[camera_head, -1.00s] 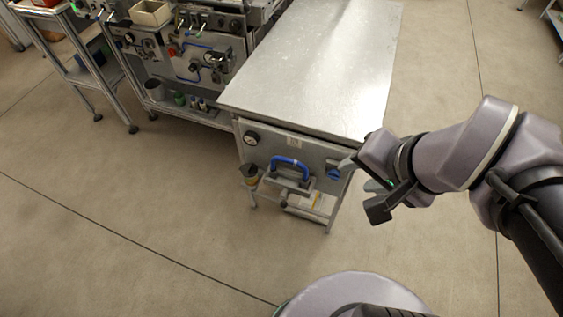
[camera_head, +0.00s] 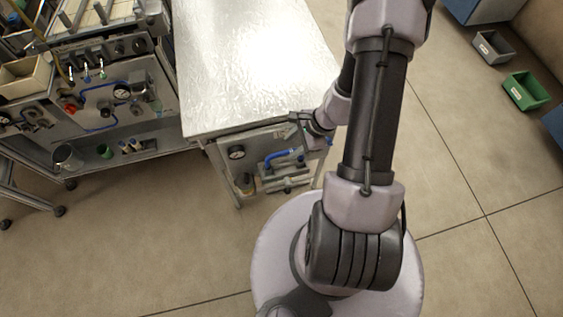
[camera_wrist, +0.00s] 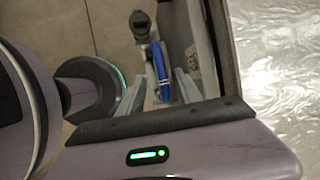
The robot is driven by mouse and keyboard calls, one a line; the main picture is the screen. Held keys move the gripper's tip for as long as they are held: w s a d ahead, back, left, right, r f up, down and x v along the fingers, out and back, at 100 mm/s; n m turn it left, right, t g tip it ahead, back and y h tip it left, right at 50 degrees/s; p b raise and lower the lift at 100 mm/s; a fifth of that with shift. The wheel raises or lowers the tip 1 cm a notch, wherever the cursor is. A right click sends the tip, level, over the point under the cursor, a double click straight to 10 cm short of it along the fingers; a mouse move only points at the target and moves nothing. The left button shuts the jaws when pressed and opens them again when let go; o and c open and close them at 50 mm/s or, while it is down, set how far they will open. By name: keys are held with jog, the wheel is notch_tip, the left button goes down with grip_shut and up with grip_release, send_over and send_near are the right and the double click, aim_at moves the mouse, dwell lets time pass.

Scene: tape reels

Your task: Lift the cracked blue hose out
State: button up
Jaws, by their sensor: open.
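The blue hose (camera_head: 279,157) is a curved piece on the front panel of the silver-topped cart, above some pale fittings. It also shows in the wrist view (camera_wrist: 160,66), beyond the fingertips and between them in the picture. I cannot make out a crack at this size. My gripper (camera_head: 300,130) is at the upper right of the hose, close to the panel. In the wrist view its two fingers (camera_wrist: 158,88) are spread apart with nothing held. Whether a finger touches the hose cannot be told.
The cart's metal top (camera_head: 250,65) juts over the panel, close beside my gripper. A round gauge (camera_head: 236,152) sits left of the hose, with an amber-and-dark cup (camera_head: 245,183) below it. Another equipment bench (camera_head: 110,100) stands left. Open floor lies in front.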

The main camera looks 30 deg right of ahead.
aim_at(285, 151)
jog(key=b+x, duration=0.1)
jog(key=x, duration=0.2)
jog(key=b+x, duration=0.2)
jog(key=x, duration=0.2)
jog(key=shift+w+d+f, duration=0.15)
jog(key=shift+f, duration=0.1)
jog(key=shift+r, duration=0.1)
grip_shut()
dwell(0.9)
